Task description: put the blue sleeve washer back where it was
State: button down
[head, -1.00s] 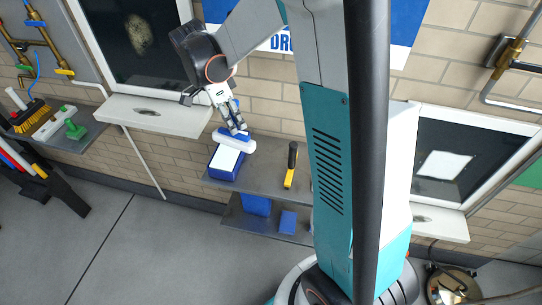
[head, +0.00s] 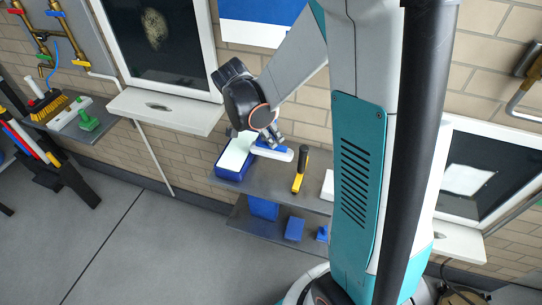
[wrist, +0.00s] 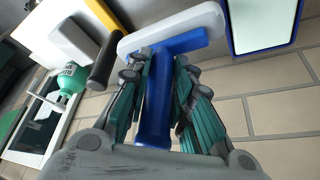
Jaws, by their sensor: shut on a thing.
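The blue sleeve washer has a blue handle and T-bar (head: 270,145) with a white sleeve along it. My gripper (head: 273,137) is shut on its handle. In the wrist view the blue handle (wrist: 156,105) runs between the two fingers of my gripper (wrist: 160,85), and the white sleeve lies crosswise beyond the fingertips. In the head view the washer is at the right side of a blue tub (head: 229,174) with a pale top, over the grey shelf (head: 262,185). I cannot tell whether it touches the shelf.
A yellow tool with a black handle (head: 299,172) stands just right of the washer on the shelf. A white item (head: 327,186) is farther right. Blue items (head: 264,208) sit on the lower shelf. A window sill (head: 165,110) juts out at upper left.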

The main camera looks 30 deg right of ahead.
aim_at(269, 148)
notch_tip(269, 148, down, 7)
jog(key=shift+f+b, duration=0.15)
jog(key=shift+b, duration=1.05)
jog(key=c, duration=1.4)
grip_release()
jog(key=p+v, duration=0.4)
jog(key=v, duration=0.8)
jog(key=shift+s+a+r+n+t+y, duration=0.8)
jog(key=shift+s+a+r+n+t, duration=0.6)
jog(key=shift+s+r+n, duration=1.2)
jog(key=shift+s+a+r+n+t+y, duration=1)
jog(key=shift+s+a+n, duration=0.8)
jog(key=shift+n, duration=1.75)
jog(key=shift+s+a+r+n+t+y, duration=0.6)
jog(key=shift+s+a+r+n+t, duration=0.8)
jog(key=shift+s+r+n, duration=1.25)
